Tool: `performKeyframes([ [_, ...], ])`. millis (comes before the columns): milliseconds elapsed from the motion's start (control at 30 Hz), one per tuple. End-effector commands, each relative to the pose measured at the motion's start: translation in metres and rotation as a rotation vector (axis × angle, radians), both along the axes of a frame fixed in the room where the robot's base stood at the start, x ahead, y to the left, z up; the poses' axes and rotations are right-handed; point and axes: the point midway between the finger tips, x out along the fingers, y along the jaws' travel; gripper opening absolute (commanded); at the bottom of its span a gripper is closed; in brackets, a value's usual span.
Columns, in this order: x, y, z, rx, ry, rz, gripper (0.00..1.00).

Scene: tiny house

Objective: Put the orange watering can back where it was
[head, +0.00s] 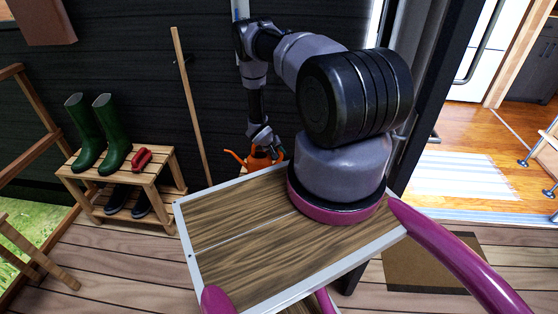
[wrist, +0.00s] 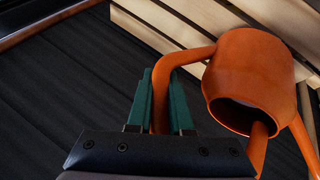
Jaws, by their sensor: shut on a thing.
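The orange watering can (head: 258,160) is near the dark wall in the head view, partly hidden behind my own body's top. In the wrist view, the can (wrist: 250,75) fills the upper right and looks tilted, with its dark opening showing. My gripper (wrist: 160,95) is shut on a curved orange tube of the can, with a green finger on each side. My gripper also shows at the end of my lowered arm in the head view (head: 263,143). The can's underside is hidden, so I cannot tell whether it touches anything.
Light wooden slats (wrist: 185,28) lie close behind the can. A wooden rack (head: 165,167) with green boots (head: 115,135) and a red object (head: 141,159) stands left. A wooden pole (head: 190,105) leans on the wall. A brown mat (head: 430,264) lies by the open doorway at right.

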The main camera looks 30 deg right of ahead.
Motion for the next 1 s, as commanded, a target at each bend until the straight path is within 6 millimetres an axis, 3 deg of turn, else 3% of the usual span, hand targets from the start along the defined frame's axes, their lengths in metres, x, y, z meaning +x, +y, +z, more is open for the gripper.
performKeyframes([
  [267,0.0,0.0,-0.035,-0.001,-0.002,-0.002,0.0],
  [667,0.0,0.0,-0.039,-0.001,-0.001,-0.001,0.0],
  [700,0.0,0.0,-0.04,0.0,0.0,0.0,0.22],
  [767,0.0,0.0,-0.04,0.0,0.0,0.0,0.45],
  [1000,0.0,0.0,-0.04,0.0,0.0,0.0,0.48],
])
